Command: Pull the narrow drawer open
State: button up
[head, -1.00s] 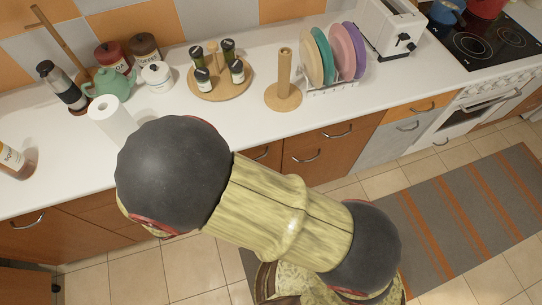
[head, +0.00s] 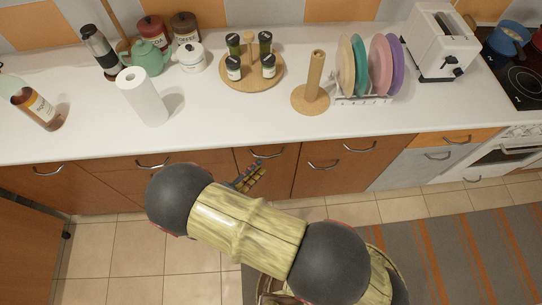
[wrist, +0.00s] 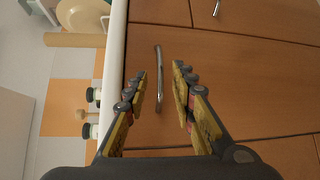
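The narrow drawer (head: 282,172) is a brown wooden front under the white counter, apparently closed, with a curved metal handle (head: 268,154) near its top. In the wrist view the handle (wrist: 158,95) lies lengthwise between my two fingers, near their tips. My gripper (head: 250,176) is just in front of the drawer, below its handle in the head view. In the wrist view my gripper (wrist: 160,72) is open, fingers on either side of the handle. Contact cannot be told. My arm hides part of the lower fronts in the head view.
A wider front (head: 345,165) with handles is to the right, another (head: 120,178) to the left. On the counter (head: 210,125) stand a paper roll (head: 143,98), a spice stand (head: 250,78) and a plate rack (head: 365,98). A brown door (head: 28,225) stands at the far left.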

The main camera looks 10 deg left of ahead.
aim_at(269, 157)
jog(key=b+x, duration=0.1)
jog(key=x, duration=0.6)
jog(key=shift+c, duration=0.5)
grip_shut()
dwell(0.4)
